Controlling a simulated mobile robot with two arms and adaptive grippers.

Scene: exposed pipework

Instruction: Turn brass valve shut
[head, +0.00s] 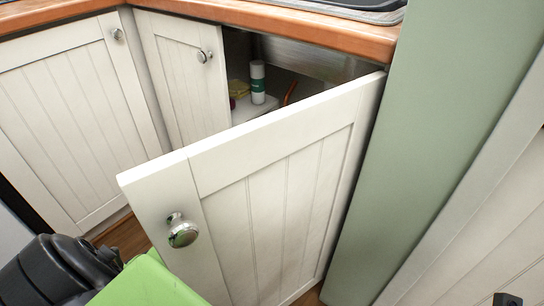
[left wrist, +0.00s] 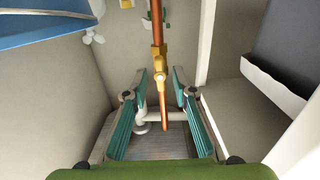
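A brass valve (left wrist: 158,58) sits on an upright copper pipe (left wrist: 157,15) in the left wrist view. It is small there, and its handle position is hard to tell. My left gripper (left wrist: 160,86) is open. Its two teal-padded fingers lie on either side of the lower copper pipe, with gaps on both sides. I cannot tell how far beyond the fingertips the valve is. The valve does not show in the head view, where the open cabinet door (head: 275,205) hides most of the inside. My right gripper is not seen.
In the head view, the cabinet holds a white and green bottle (head: 257,82) under a wooden worktop (head: 300,28). A green post (head: 440,130) stands right of the door. The left wrist view shows a white elbow pipe (left wrist: 146,125) low down and a blue object (left wrist: 40,22) at upper left.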

